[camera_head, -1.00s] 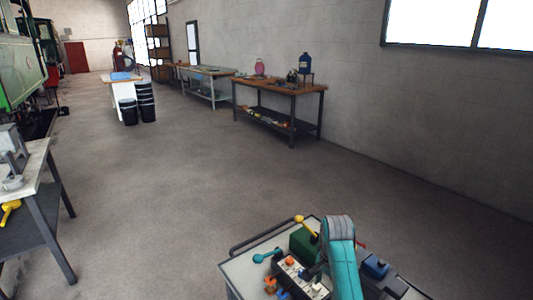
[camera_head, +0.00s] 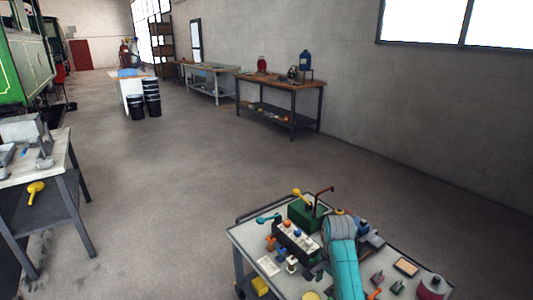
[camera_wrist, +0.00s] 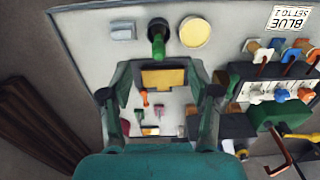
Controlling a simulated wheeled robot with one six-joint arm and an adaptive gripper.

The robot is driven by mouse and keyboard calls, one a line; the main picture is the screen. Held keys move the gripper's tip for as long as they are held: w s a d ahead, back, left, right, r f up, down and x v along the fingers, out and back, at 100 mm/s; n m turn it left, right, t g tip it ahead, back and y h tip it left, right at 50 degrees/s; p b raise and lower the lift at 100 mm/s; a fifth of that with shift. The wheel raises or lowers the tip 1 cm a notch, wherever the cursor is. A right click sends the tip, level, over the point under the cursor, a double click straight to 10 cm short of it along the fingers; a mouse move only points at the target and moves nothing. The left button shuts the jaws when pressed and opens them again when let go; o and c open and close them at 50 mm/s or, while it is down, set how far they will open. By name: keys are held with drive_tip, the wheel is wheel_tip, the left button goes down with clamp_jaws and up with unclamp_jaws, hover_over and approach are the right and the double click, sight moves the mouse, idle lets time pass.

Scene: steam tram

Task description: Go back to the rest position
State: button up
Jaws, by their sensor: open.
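My gripper (camera_wrist: 160,95) is open in the wrist view, its two dark fingers apart, above the grey cart top (camera_wrist: 85,35). I see nothing clamped between the fingers. A green upright thing (camera_wrist: 157,40) and a yellowish rectangle (camera_wrist: 163,78) show in the gap; I cannot tell how far below the fingers they are. In the head view my teal arm (camera_head: 343,262) reaches over the cart (camera_head: 243,240); my fingers are hidden there.
The cart carries a green box (camera_head: 305,213) with a red-brown crank, a panel of coloured knobs (camera_head: 294,240) and a red round thing (camera_head: 433,287). A table (camera_head: 60,158) stands at left. Workbenches (camera_head: 280,84) line the wall. The middle floor is clear.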

drive_tip(key=s+f+n+t, duration=0.1)
drive_tip(key=s+f+t, duration=0.1)
drive_tip(key=s+f, duration=0.45)
drive_tip(key=s+f+n+t, duration=0.15)
drive_tip(key=s+f, duration=0.25)
drive_tip(key=f, duration=0.6)
drive_tip(key=s+f+n+t, duration=0.3)
drive_tip(key=s+f+t, duration=0.1)
drive_tip(key=s, duration=1.2)
drive_tip(key=s+r+n+t, duration=0.15)
drive_tip(key=s+r, duration=0.25)
drive_tip(key=s, duration=0.4)
drive_tip(key=s+r+n+t, duration=0.1)
drive_tip(key=s+r+t, duration=0.1)
drive_tip(key=s+r, duration=0.45)
drive_tip(key=s+r+n+t, duration=0.3)
drive_tip(key=s+r, duration=0.9)
drive_tip(key=r, duration=0.4)
drive_tip(key=shift+s+t, duration=0.2)
drive_tip(key=shift+t, duration=0.2)
drive_tip(key=shift+a+r, duration=0.1)
